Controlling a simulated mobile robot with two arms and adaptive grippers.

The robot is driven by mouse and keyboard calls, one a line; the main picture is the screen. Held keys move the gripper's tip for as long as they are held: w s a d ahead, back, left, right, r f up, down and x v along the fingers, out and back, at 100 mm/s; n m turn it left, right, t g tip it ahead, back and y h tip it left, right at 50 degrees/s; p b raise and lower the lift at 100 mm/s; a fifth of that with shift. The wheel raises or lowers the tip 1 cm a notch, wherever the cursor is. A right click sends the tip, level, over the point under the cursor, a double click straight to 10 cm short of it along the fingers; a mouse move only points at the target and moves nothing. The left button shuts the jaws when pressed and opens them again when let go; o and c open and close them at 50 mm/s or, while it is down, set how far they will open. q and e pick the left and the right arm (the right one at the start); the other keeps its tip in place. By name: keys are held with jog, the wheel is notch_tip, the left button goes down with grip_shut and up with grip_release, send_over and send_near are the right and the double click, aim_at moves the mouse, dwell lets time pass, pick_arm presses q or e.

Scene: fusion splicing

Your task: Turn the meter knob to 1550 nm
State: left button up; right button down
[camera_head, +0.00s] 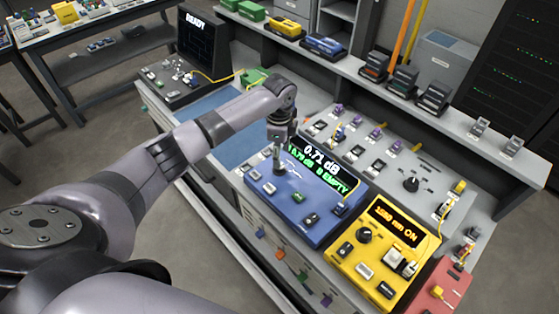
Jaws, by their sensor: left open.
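The blue meter (322,227) sits on the bench in the middle of the view. Its screen (318,168) shows 0.71 dB in large digits, with smaller green text below that includes EMPTY. My left gripper (279,168) points down over the meter's upper left, beside the screen, with its fingertips close to the meter's face. It is open, though the gap between the fingers is hard to make out. My right gripper is not in view.
A yellow box (345,262) with a black knob (365,235) and an orange screen stands right of the meter. A grey panel (395,180) with connectors lies behind. A black READY device (205,45) is at the back left. A shelf (350,68) with small boxes runs behind the bench.

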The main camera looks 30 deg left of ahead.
pick_arm(q)
notch_tip(320, 180, up, 7)
dwell(0.3)
dwell(0.4)
